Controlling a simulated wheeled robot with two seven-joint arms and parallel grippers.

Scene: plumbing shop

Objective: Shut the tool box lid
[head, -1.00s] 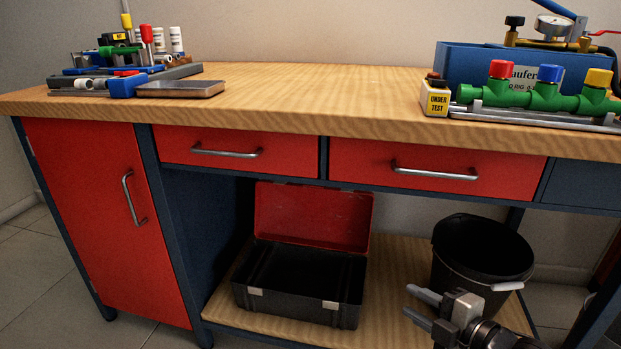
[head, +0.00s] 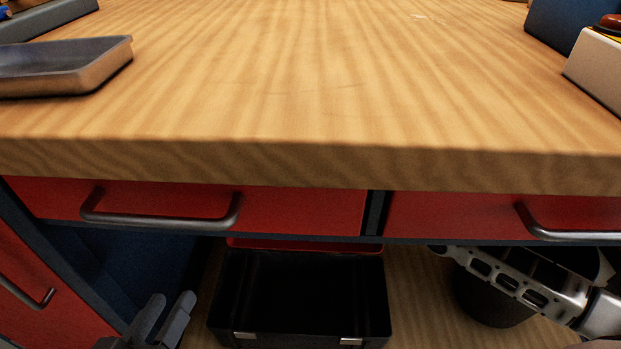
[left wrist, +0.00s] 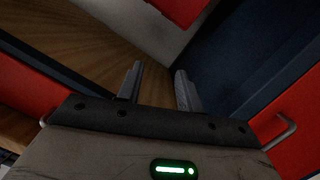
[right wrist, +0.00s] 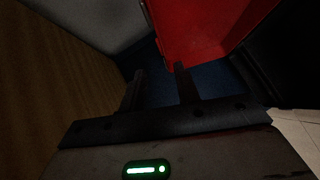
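The black tool box (head: 300,300) stands open on the shelf under the bench, its two silver latches facing me. Its red lid is raised at the back; only a red strip of the lid (head: 305,244) shows under the drawers. The lid's red face (right wrist: 205,30) shows large in the right wrist view. My left gripper (head: 172,296) is open and empty, left of the box's front; its parted fingers also show in the left wrist view (left wrist: 159,68). My right gripper (right wrist: 159,68) is open, with its fingers near the lid's edge; I cannot tell whether they touch. The head view hides its fingertips.
The bench top (head: 320,90) and red drawers (head: 300,208) overhang the box closely. A black bucket (head: 490,305) stands right of it, partly behind my right arm. A blue side panel (head: 125,265) stands left. A metal tray (head: 70,65) lies on the bench.

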